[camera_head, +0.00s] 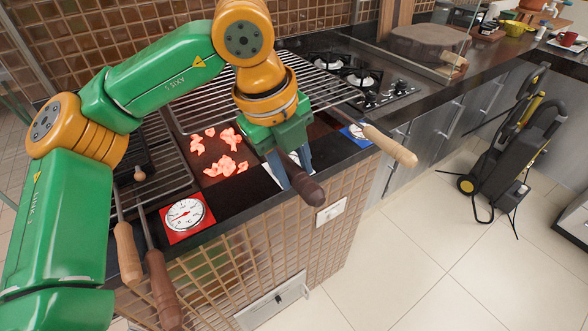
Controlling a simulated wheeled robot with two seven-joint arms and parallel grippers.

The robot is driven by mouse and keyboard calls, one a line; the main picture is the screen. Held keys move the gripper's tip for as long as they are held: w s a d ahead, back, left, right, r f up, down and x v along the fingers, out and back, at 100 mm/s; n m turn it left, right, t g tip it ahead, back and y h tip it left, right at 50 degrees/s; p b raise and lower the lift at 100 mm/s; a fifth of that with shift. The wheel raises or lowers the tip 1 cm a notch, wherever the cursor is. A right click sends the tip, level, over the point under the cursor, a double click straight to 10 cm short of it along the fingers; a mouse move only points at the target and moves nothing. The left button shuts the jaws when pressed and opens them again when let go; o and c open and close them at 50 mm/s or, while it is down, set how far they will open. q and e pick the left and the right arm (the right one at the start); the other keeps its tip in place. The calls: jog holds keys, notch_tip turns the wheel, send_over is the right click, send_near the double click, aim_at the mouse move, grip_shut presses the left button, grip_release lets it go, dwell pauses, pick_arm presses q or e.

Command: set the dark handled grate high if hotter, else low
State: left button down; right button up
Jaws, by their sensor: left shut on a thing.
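My left gripper (289,165) is shut on a dark brown handle (307,190) at the grill's front edge. The arm hides where this handle joins its grate. A wire grate (325,88) with a light wooden handle (392,146) lies at the right of the grill. Glowing orange coals (228,165) lie in the middle. A round dial in °C on a red square (176,235) sits at the front left; its reading is too small to tell. A blue square (347,134) at the front right is partly covered by the light handle. My right gripper is not in view.
Another light handle (127,255) and another dark handle (163,290) stick out at the front left. A gas hob (360,78) stands behind right. The floor at right is open, up to a black and yellow machine (507,150).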

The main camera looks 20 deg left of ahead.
pick_arm(q)
jog(key=shift+w+r, duration=0.15)
jog(key=shift+r, duration=0.15)
jog(key=c, duration=0.8)
grip_release()
jog(key=o, duration=0.3)
jog(key=shift+f, duration=0.1)
jog(key=v, duration=0.7)
jog(key=shift+a, duration=0.1)
